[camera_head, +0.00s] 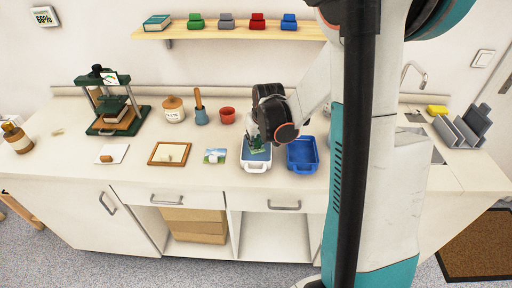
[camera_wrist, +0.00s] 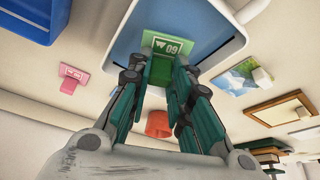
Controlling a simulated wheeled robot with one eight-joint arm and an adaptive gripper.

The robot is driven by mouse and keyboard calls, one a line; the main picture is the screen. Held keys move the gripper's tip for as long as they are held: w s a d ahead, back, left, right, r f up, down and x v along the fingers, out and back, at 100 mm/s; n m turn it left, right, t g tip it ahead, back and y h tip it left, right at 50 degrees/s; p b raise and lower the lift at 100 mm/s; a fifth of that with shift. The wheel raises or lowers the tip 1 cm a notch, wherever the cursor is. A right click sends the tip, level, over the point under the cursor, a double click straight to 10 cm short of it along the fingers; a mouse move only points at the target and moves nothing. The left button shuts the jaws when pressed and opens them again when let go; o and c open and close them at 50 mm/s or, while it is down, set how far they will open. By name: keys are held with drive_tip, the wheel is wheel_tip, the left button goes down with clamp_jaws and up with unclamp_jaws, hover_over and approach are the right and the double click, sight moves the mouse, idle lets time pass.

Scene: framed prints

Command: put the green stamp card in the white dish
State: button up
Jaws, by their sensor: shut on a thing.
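The green stamp card (camera_wrist: 162,68), with a pale top marked "09", is held between the fingers of my gripper (camera_wrist: 158,75). In the head view my gripper (camera_head: 257,138) points down over the white dish (camera_head: 256,170), and the green card (camera_head: 258,149) shows at its tip. The white dish has a white rim and a blue-grey inside; its rim also shows in the wrist view (camera_wrist: 236,46). The card is in front of the dish's inside; whether it touches the bottom I cannot tell. My gripper hides part of the dish.
A blue dish (camera_head: 302,155) stands just right of the white dish. A small picture (camera_head: 215,156) and a wooden frame (camera_head: 169,154) lie to its left. A red pot (camera_head: 228,115) stands behind. A pink card (camera_wrist: 70,80) lies on the counter in the wrist view.

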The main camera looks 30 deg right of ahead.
sight(256, 147)
drive_tip(key=shift+f+b, duration=0.4)
drive_tip(key=shift+f, duration=1.05)
drive_tip(key=shift+f, duration=0.1)
drive_tip(key=o, duration=0.8)
drive_tip(key=p+v, duration=0.4)
drive_tip(key=v, duration=0.8)
